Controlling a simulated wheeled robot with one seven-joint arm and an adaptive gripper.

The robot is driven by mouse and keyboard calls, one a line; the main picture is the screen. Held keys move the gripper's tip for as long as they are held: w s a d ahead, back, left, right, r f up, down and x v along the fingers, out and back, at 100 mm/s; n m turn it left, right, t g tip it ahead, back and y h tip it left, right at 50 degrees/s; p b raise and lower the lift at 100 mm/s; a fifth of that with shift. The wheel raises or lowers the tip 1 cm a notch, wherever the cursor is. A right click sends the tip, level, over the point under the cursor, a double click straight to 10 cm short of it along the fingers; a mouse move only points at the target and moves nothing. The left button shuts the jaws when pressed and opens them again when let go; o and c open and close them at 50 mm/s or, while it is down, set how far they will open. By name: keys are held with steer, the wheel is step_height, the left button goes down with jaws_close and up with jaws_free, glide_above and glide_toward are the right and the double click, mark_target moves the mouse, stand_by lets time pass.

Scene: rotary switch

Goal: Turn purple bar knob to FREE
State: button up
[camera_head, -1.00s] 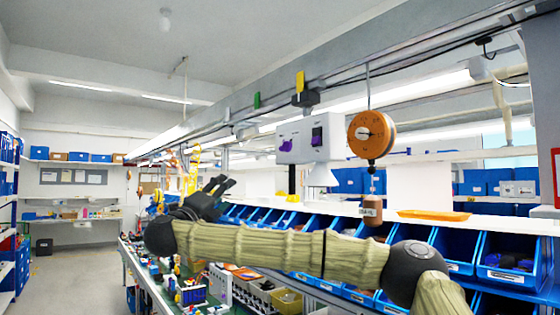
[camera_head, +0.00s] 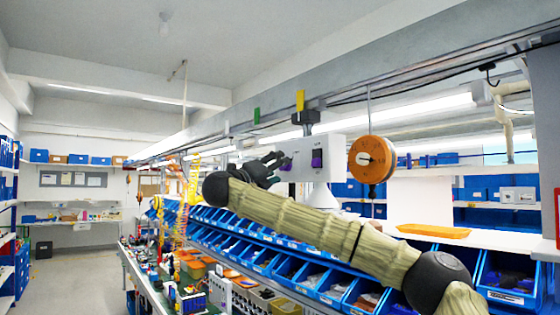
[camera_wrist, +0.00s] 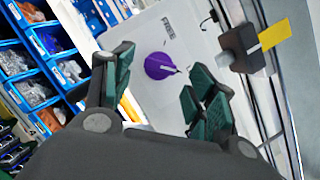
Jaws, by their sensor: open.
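A purple knob (camera_wrist: 161,66) with a pale line on it is mounted on a white control box (camera_wrist: 150,100), in the middle of the wrist view. My gripper (camera_head: 277,163) is at the left part of the box. In the wrist view my gripper (camera_wrist: 160,74) is open, with its green-padded fingers either side of the knob in the picture. I see no contact.
Blue bins (camera_head: 330,283) line the bench below. A yellow tag (camera_wrist: 274,34) is beside the box.

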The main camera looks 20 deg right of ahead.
steer(key=shift+p+x, duration=0.35)
steer(key=shift+x, duration=0.75)
steer(key=c, duration=1)
